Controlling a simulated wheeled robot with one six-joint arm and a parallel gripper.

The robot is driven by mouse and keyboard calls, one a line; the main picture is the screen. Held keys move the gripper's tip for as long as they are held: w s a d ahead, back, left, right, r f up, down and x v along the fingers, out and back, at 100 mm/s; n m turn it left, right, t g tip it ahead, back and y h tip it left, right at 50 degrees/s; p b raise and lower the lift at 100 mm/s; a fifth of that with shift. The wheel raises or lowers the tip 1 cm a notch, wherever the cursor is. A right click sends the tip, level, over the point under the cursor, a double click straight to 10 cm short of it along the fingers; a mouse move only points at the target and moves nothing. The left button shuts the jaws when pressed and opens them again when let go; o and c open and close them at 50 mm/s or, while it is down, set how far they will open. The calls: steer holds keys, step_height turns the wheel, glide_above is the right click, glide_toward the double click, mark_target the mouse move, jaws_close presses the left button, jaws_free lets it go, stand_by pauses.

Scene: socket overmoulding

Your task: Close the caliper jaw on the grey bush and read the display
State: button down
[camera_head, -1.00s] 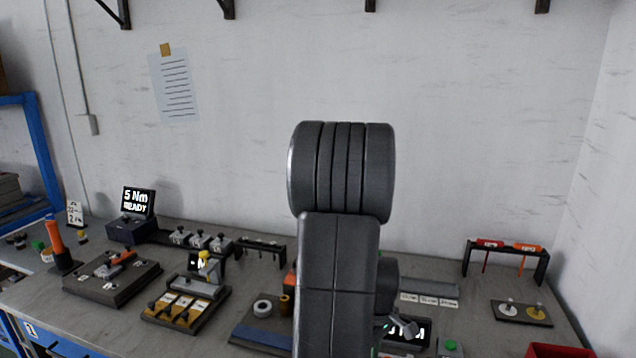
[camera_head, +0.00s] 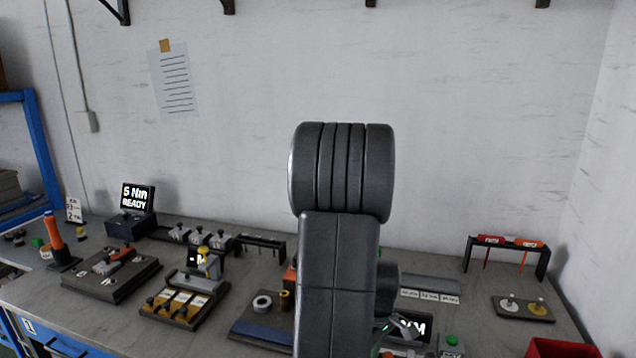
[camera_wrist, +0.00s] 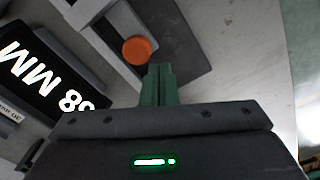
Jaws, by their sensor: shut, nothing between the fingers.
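The caliper's black display (camera_wrist: 45,78) is in the wrist view, turned and cut by the left edge; its white text ends in "8 MM", with the leading characters not fully visible. The display's edge also shows in the head view (camera_head: 418,326), mostly behind my arm. Grey caliper parts (camera_wrist: 95,35) lie beside it, with a round orange knob (camera_wrist: 136,50). My gripper (camera_wrist: 158,72) is shut and empty, its green fingertips just below the knob in the picture; contact is unclear. A grey ring (camera_head: 262,303), possibly the bush, lies on a mat left of my arm. I cannot make out a bush in the jaw.
A brown cylinder (camera_head: 285,300) stands beside the ring. A green button (camera_head: 452,340) and red bin (camera_head: 556,348) are at the right front. A rack with red and orange tools (camera_head: 507,243) stands at the back right.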

mark_target(387, 355)
steer(key=shift+f+b, duration=0.4)
steer(key=shift+f, duration=0.2)
steer(key=shift+s+d, duration=0.25)
steer(key=shift+d, duration=0.55)
steer(key=shift+s+d, duration=0.2)
steer(key=shift+d, duration=0.55)
stand_by(1.0)
steer(key=shift+a, duration=0.3)
steer(key=shift+w+a, duration=0.15)
steer(key=shift+a, duration=0.05)
step_height(387, 355, up, 8)
steer(key=p, duration=0.6)
stand_by(0.4)
